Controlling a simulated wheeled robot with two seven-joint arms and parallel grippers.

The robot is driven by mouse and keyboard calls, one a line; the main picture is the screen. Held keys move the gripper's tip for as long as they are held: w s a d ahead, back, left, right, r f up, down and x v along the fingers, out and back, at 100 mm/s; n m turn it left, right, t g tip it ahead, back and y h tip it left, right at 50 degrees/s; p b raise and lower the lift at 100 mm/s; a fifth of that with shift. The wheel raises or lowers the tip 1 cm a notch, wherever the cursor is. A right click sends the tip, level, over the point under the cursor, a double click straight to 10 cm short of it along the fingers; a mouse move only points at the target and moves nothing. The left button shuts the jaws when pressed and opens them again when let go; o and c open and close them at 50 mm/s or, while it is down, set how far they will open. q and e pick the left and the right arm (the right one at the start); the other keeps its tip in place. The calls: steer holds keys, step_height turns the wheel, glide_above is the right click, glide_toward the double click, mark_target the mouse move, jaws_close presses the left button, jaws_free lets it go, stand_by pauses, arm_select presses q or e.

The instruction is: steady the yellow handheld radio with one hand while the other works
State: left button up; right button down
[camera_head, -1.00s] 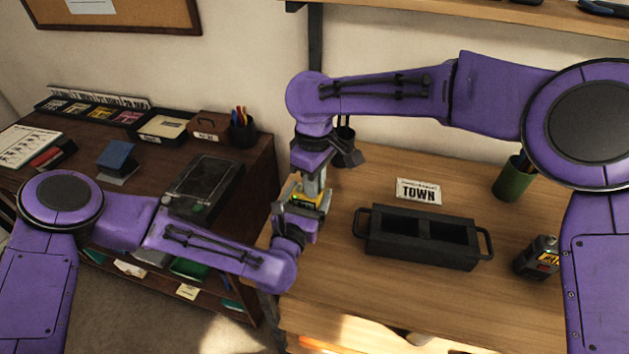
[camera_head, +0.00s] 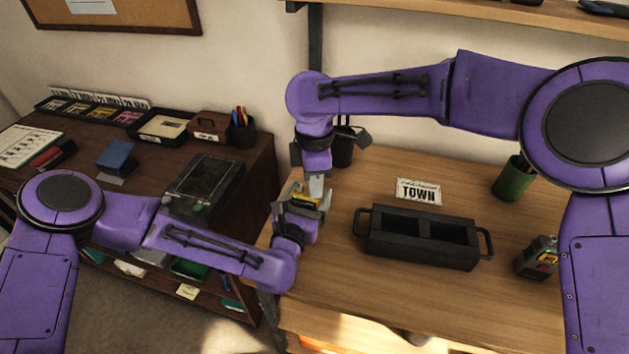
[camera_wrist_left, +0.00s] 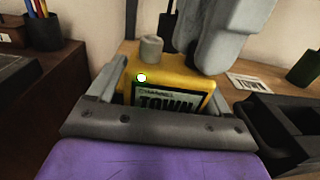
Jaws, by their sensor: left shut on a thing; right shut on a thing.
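The yellow handheld radio (camera_head: 322,203) is upright at the left end of the wooden table, small and partly hidden in the head view. In the left wrist view the radio (camera_wrist_left: 190,80) shows a screen reading TOWN (camera_wrist_left: 165,100), a small lit green-white spot and a grey knob (camera_wrist_left: 151,48) on top. My left gripper (camera_head: 303,205) is shut around the radio's body, a finger at its side. My right gripper (camera_head: 317,187) comes down from above, shut at the radio's top beside the grey knob. What lies between its fingertips (camera_wrist_left: 210,62) is hidden, probably a second knob.
A black two-slot holder (camera_head: 424,250) stands on the table (camera_head: 340,290), with a TOWN card (camera_head: 418,191) behind it. A dark handheld radio (camera_head: 537,258) and a green cup (camera_head: 511,182) stand to the right. A dark shelf unit (camera_head: 255,170) is at the left.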

steer(key=shift+n, duration=0.5)
steer(key=c, duration=1.1)
jaws_free()
step_height(320, 180, up, 12)
steer(key=shift+r, duration=0.1)
arm_select(q)
steer(key=o, duration=1.2)
